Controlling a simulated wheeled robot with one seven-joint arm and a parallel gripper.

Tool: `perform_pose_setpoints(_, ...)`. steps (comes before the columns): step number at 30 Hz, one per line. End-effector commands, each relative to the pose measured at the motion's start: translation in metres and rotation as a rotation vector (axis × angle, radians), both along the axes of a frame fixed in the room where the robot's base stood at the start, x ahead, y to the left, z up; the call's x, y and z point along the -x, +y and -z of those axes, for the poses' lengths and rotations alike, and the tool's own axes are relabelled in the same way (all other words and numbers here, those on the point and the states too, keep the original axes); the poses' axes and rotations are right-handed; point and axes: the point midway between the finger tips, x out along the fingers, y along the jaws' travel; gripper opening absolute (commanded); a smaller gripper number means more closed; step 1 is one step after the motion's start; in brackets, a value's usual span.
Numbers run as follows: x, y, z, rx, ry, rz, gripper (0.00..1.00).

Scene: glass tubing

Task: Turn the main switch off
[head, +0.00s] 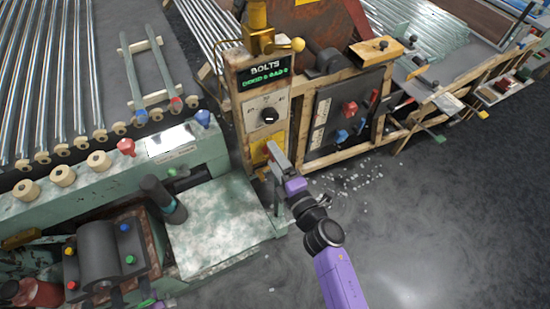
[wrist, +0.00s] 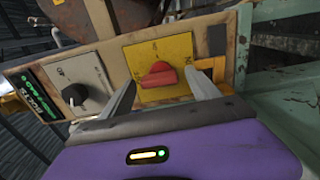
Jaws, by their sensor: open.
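The red rotary switch (wrist: 158,75) sits on a yellow plate (wrist: 180,48) in the wrist view. Its grip lies roughly level across the plate. In the head view the yellow plate (head: 259,156) shows low on the wooden control post, and my gripper hides the red switch. My gripper (head: 272,152) is in front of that plate. In the wrist view its two fingers (wrist: 163,88) are apart, one on each side of the red switch. I cannot tell whether they touch it.
A black knob (head: 269,116) on a pale plate sits above, under a green-lit BOLTS display (head: 265,76). A dark panel with red and blue knobs (head: 346,118) stands to the right. A green machine bed (head: 215,225) lies left of my arm. Broken glass (head: 345,185) litters the open floor.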

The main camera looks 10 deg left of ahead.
Motion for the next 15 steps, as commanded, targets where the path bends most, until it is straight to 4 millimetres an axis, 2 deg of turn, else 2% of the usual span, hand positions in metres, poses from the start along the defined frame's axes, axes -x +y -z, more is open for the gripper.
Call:
perform_pose_setpoints(5,0.005,-0.004,-0.001,-0.001,0.001,0.001,0.71)
perform_pose_setpoints(15,0.049,-0.033,0.0,0.0,0.001,0.001,0.71)
